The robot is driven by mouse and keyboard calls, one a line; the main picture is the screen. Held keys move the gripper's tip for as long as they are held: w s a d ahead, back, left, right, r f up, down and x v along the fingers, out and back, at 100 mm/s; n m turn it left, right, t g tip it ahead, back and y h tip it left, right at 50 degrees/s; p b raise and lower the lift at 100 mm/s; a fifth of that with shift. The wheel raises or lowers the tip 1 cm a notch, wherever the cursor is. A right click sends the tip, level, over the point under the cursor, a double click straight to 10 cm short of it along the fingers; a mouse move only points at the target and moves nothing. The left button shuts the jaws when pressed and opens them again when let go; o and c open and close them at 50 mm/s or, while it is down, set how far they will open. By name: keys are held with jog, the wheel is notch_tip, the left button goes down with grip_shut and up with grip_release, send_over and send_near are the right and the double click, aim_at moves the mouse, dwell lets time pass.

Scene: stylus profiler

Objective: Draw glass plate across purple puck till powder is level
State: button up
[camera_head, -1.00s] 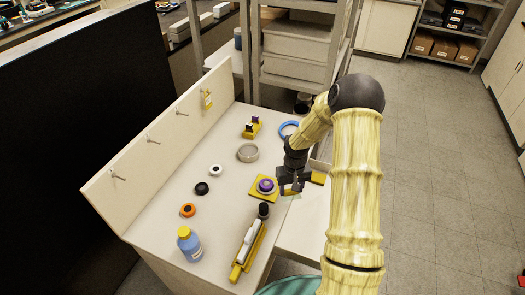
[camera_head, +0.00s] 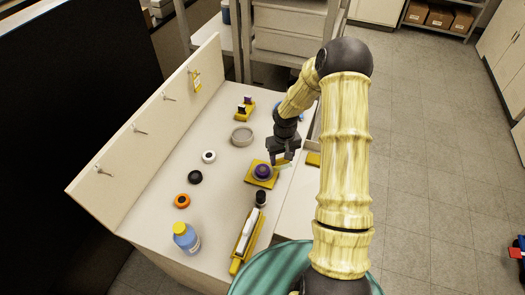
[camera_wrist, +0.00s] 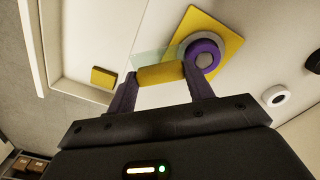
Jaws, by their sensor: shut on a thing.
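The purple puck (camera_head: 262,171) sits on a yellow base plate (camera_head: 249,179) near the bench's right edge. In the wrist view the purple puck (camera_wrist: 203,47) has a pale rim and a round grey middle; I cannot tell whether the powder is level. My gripper (camera_head: 284,158) is just right of and behind the puck. In the wrist view my gripper (camera_wrist: 160,84) is shut on the yellow grip (camera_wrist: 160,74) of the clear glass plate (camera_wrist: 150,58). The glass plate (camera_head: 282,167) reaches towards the puck's side; whether it touches is unclear.
A grey round dish (camera_head: 242,136) stands behind the puck. White, black and orange rings (camera_head: 182,201) lie left. A blue bottle (camera_head: 187,239) and a white tool in a yellow holder (camera_head: 246,238) stand in front. A yellow block (camera_head: 313,159) is right.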

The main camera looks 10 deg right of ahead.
aim_at(264, 170)
jog(key=n, duration=0.2)
jog(key=a+n, duration=0.1)
jog(key=n, duration=0.1)
jog(key=a+r+n+p, duration=0.1)
jog(key=n, duration=0.1)
jog(key=shift+w, duration=0.2)
jog(key=n, duration=0.1)
jog(key=a+n, duration=0.1)
jog(key=n, duration=0.1)
jog(key=r+n, duration=0.1)
jog(key=n, duration=0.1)
jog(key=shift+w+a, duration=0.2)
jog(key=n, duration=0.1)
jog(key=a+n, duration=0.1)
jog(key=n, duration=0.1)
jog(key=n+p, duration=0.1)
jog(key=n, duration=0.1)
jog(key=shift+w+a+r, duration=0.15)
jog(key=shift+a+r, duration=0.1)
jog(key=shift+r, duration=0.15)
jog(key=n, duration=0.2)
jog(key=a+n, duration=0.1)
jog(key=n, duration=0.3)
jog(key=shift+w+a+r+p, duration=0.1)
jog(key=shift+a+r+p, duration=0.25)
jog(key=shift+a, duration=0.05)
jog(key=shift+f+b, duration=1.4)
jog(key=shift+f, duration=1.25)
jog(key=shift+d, duration=0.1)
jog(key=shift+f, duration=0.3)
